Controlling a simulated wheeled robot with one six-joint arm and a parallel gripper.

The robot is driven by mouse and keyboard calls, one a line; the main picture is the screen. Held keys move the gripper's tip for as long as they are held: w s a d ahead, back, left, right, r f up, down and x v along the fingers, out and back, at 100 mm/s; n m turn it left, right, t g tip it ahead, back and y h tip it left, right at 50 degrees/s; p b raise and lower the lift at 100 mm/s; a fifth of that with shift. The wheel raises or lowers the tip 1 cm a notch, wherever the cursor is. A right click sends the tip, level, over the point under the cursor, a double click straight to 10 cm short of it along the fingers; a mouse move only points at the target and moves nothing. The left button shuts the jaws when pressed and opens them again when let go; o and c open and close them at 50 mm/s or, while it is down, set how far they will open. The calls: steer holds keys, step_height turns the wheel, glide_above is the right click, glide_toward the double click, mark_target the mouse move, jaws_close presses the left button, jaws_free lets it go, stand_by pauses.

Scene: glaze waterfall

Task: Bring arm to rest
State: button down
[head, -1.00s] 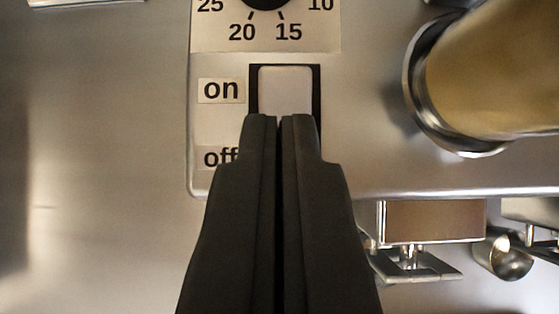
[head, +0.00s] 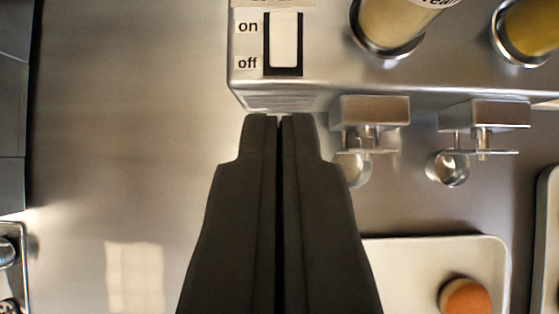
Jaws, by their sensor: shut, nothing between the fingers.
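My gripper (head: 280,118) is in the lower middle of the head view, its two dark fingers together with nothing between them. Its tips appear just below the front edge of the metal machine (head: 320,88), apart from the switch. The white rocker switch (head: 284,40) sits in a black frame on the machine, beside the labels "on" and "off". Its position is hard to tell from this angle.
Two metal nozzle fittings (head: 370,112) (head: 485,116) stick out from the machine's front. A pale tray (head: 420,250) with a brown round item (head: 465,296) lies at lower right. Tubes with yellowish contents (head: 390,22) stand on the machine. The metal surface at left (head: 130,130) is clear.

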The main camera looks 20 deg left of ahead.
steer(key=shift+s+r, duration=0.1)
steer(key=shift+s, duration=0.15)
stand_by(0.3)
steer(key=s+f+m+t, duration=0.1)
steer(key=s+f+t, duration=0.1)
steer(key=s, duration=0.8)
steer(key=s+a+f+m+t+h, duration=0.1)
steer(key=s+t, duration=0.3)
steer(key=s, duration=0.6)
steer(key=s+a+f+m+t+h, duration=0.1)
steer(key=s+f+t, duration=0.2)
steer(key=s, duration=0.7)
steer(key=shift+s+f+t, duration=0.3)
steer(key=shift+s+f, duration=0.05)
steer(key=shift+s, duration=0.05)
